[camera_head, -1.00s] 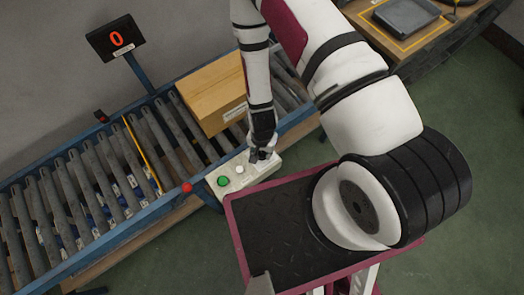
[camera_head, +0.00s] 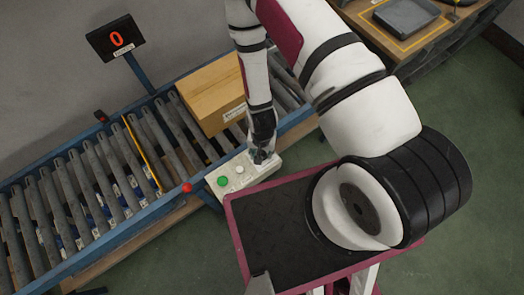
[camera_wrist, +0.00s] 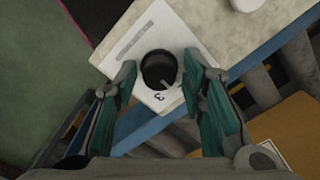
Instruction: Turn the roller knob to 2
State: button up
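The roller knob (camera_wrist: 160,70) is a round black knob with a pale pointer line on a light control panel (camera_wrist: 190,28). A printed 3 shows beside it in the wrist view. My gripper (camera_wrist: 162,75) is open, with one green-padded finger on each side of the knob; I cannot tell whether either finger touches it. In the head view, my gripper (camera_head: 260,157) is over the right end of the panel (camera_head: 232,188) and hides the knob. The display (camera_head: 115,39) reads a red 0.
The panel also has a green button (camera_head: 223,181) and a white button (camera_head: 239,169). A red button (camera_head: 187,187) is on the conveyor rail. A cardboard box (camera_head: 212,95) sits on the rollers (camera_head: 75,205). A dark tray (camera_head: 406,16) is on the table at upper right.

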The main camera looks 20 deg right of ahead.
aim_at(262, 153)
dwell(0.3)
notch_tip(262, 153, up, 12)
dwell(0.6)
dwell(0.5)
